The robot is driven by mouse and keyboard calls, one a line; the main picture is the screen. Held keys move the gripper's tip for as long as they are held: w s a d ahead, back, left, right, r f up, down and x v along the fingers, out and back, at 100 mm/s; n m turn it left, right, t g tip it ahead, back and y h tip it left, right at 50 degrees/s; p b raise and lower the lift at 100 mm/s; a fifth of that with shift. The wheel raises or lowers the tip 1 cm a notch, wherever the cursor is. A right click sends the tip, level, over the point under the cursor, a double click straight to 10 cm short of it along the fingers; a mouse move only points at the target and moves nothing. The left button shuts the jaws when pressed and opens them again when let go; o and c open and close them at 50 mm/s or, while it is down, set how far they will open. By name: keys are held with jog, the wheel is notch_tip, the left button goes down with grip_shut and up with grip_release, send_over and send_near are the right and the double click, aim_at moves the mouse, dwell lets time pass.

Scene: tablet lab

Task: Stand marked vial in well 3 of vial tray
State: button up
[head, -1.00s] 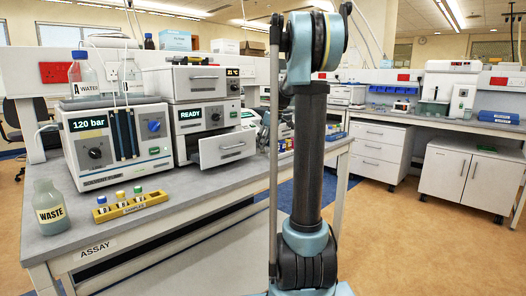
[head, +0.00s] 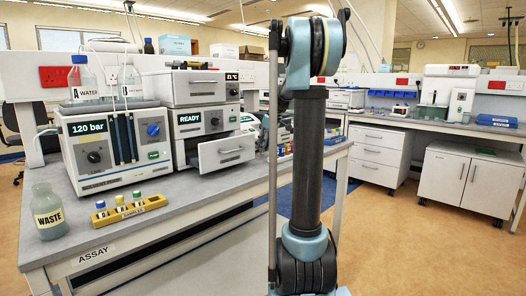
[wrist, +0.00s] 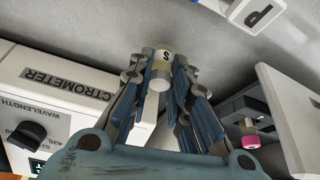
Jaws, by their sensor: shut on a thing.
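In the wrist view my gripper (wrist: 159,64) is shut on a small pale vial (wrist: 161,76), with a yellowish band marked "S". The vial sits between the fingertips, above a grey surface. My gripper is not visible in the head view. A yellow tray (head: 152,203) marked as samples stands on the bench at the left in the head view. It holds vials with blue, yellow and green caps. Whether it is the vial tray I cannot tell, and I cannot make out a well 3.
A white spectrometer (wrist: 50,95) is left of my gripper. A pink-capped item (wrist: 250,141) is by a dark opening at right, beside a white panel (wrist: 290,110). A waste bottle (head: 47,214) stands near the bench edge.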

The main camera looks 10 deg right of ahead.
notch_tip(320, 180, up, 9)
jog(key=shift+r, duration=0.1)
dwell(0.3)
jog(key=shift+d, duration=0.1)
